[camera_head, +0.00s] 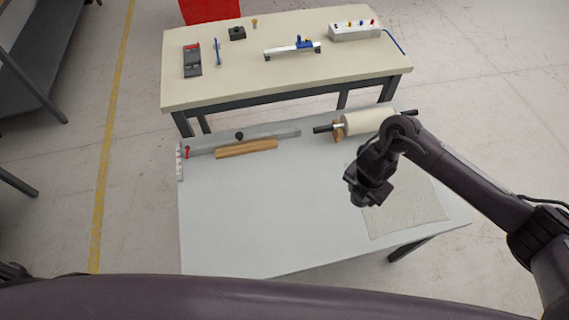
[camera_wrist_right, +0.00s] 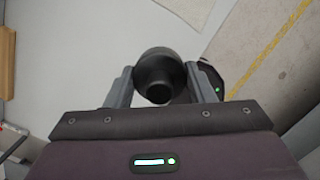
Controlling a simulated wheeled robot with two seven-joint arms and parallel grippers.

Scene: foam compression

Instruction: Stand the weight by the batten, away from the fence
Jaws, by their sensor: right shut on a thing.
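The weight (camera_wrist_right: 160,72) is a dark round piece with a narrower neck, between the fingers of my right gripper (camera_wrist_right: 162,88) in the right wrist view. In the head view my right gripper (camera_head: 368,192) is over the right half of the grey table, and the dark weight cannot be told apart from it. The batten (camera_head: 247,148) is a wooden strip lying at the table's back left. The fence (camera_head: 285,135) is a grey bar just behind it, with a dark knob (camera_head: 239,135). The gripper is well to the right and front of both. My left gripper is not in view.
A cream roller (camera_head: 366,121) with dark handles rests at the back right. A textured mat (camera_head: 410,205) lies under and right of my right arm. The grey table (camera_head: 250,215) is clear at left and centre. A beige bench (camera_head: 230,80) with tools stands behind.

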